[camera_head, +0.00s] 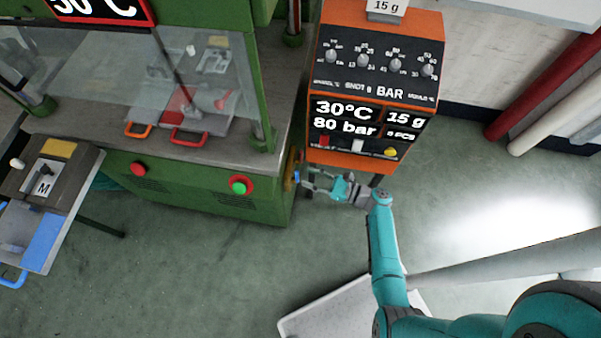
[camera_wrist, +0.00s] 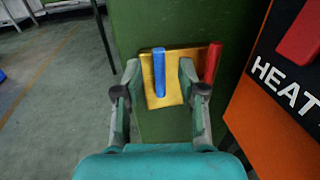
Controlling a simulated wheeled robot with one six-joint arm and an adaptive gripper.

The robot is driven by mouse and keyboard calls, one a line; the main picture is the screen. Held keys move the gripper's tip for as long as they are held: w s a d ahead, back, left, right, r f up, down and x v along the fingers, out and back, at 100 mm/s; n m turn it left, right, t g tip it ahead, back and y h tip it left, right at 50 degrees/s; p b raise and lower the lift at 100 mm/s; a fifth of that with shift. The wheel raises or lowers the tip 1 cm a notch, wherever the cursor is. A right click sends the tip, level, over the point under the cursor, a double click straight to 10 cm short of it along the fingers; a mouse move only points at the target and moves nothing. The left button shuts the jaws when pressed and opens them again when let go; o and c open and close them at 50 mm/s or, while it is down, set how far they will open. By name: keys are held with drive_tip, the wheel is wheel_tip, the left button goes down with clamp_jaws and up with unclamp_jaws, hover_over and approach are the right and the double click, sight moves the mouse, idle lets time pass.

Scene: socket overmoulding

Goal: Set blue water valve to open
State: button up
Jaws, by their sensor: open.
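The blue water valve is a blue lever (camera_wrist: 159,72) on a yellow plate (camera_wrist: 173,96) fixed to the green machine's side. In the wrist view the lever stands nearly upright. A red lever (camera_wrist: 211,62) is at the plate's right edge. My gripper (camera_wrist: 158,78) is open, with one finger on each side of the blue lever; I cannot tell whether either finger touches it. The right finger lies between the blue and red levers. In the head view my gripper (camera_head: 303,180) is at the machine's right side, and the valve (camera_head: 296,174) is small and partly hidden.
The orange control box (camera_head: 372,85) stands close to the right of my gripper. The green machine (camera_head: 215,190) has red and green buttons on its front. A side table (camera_head: 75,175) with a blue-handled mould is at the left. The floor in front is mostly clear.

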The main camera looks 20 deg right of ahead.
drive_tip(key=shift+x, duration=2)
clamp_jaws()
